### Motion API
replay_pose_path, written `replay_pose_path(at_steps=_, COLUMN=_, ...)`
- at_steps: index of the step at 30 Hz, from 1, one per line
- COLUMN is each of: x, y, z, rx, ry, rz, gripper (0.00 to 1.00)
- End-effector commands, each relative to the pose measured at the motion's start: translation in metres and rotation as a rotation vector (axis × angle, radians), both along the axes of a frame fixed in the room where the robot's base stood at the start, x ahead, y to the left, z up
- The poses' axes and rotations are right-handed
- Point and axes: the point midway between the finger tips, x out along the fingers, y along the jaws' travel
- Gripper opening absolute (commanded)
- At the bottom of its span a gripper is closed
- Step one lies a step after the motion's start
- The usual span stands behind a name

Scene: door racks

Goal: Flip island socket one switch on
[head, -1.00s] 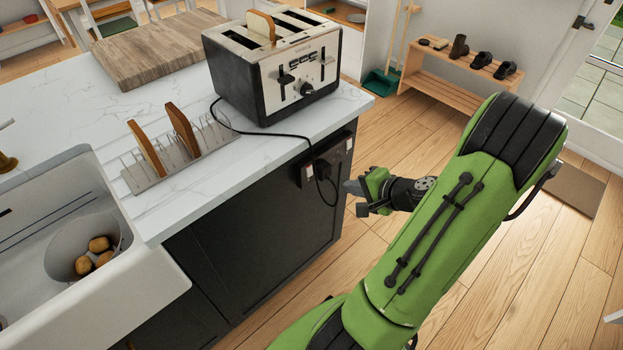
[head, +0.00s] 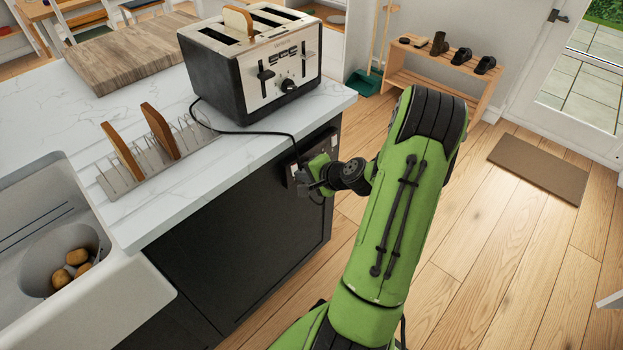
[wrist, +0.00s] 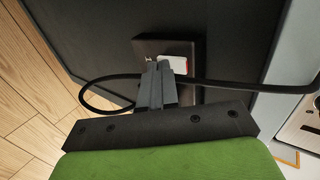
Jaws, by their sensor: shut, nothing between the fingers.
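The island socket (wrist: 146,50) is a dark plate on the island's dark side panel, and it also shows in the head view (head: 290,176), partly behind my gripper. A white and red piece (wrist: 176,64) shows on the plate in the wrist view, just past the fingertips. My gripper (wrist: 160,68) is shut and empty, with its fingertips right in front of the plate. In the head view my gripper (head: 302,178) is at the socket. I cannot tell whether the fingertips touch it. The switch's position is hidden.
A toast rack (head: 165,165) and a sink (head: 130,290) lie to the left.

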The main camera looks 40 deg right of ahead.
Motion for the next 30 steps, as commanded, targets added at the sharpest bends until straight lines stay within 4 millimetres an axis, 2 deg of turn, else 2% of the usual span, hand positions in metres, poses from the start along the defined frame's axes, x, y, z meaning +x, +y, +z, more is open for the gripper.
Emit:
replay_pose_path(at_steps=16, x=0.004, y=0.000, z=-0.001, rx=0.000, ry=-0.001, rz=0.001, gripper=0.00)
replay_pose_path(at_steps=26, x=0.005, y=0.000, z=0.016, rx=-0.002, ry=-0.005, rz=0.003, gripper=0.00)
replay_pose_path(at_steps=30, x=0.005, y=0.000, z=0.017, rx=-0.001, ry=-0.004, rz=0.002, gripper=0.00)
